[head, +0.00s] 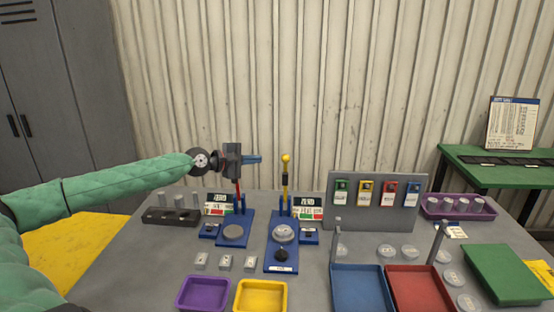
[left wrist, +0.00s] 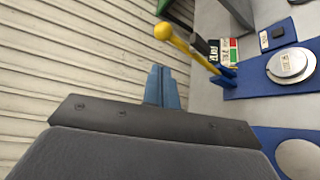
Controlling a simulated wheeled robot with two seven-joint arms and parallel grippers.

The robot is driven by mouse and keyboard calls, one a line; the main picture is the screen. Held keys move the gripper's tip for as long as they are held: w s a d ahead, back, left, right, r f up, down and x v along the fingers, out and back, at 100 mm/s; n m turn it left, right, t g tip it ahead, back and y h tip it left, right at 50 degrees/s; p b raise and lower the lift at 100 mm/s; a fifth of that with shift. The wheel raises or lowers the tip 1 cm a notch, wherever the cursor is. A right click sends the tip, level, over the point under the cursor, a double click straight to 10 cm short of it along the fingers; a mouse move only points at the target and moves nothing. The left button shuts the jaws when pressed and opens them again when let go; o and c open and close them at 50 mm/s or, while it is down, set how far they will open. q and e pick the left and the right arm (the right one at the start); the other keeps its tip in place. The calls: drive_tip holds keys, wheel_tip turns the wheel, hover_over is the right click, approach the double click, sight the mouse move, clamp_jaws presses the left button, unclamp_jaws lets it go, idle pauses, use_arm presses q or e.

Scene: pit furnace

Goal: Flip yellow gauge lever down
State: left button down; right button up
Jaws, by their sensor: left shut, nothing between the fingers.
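The yellow gauge lever (head: 286,178) stands upright on a blue base (head: 282,262) near the middle of the table, with a round yellow knob on top. The lever also shows in the left wrist view (left wrist: 187,46), with its knob at the upper middle. A silver disc (head: 283,233) sits on the base in front of it. My left gripper (head: 257,159) is shut and empty, its blue fingers pointing right toward the lever's knob, apart from it. The fingers show in the left wrist view (left wrist: 163,86) just below the knob. My right gripper is not in view.
A red lever (head: 238,193) on another blue base stands left, beneath my left gripper. A grey panel (head: 378,219) with coloured tags stands right. Purple, yellow, blue and red trays (head: 260,284) line the front. Above the levers is free room before the corrugated wall.

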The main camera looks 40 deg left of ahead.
use_arm(q)
drive_tip(key=shift+w+d+f, duration=0.1)
drive_tip(key=shift+w+d, duration=0.1)
drive_tip(key=shift+w, duration=0.4)
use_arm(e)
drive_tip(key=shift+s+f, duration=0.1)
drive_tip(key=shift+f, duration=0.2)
use_arm(q)
drive_tip(key=shift+w+d, duration=0.15)
drive_tip(key=shift+w, duration=0.25)
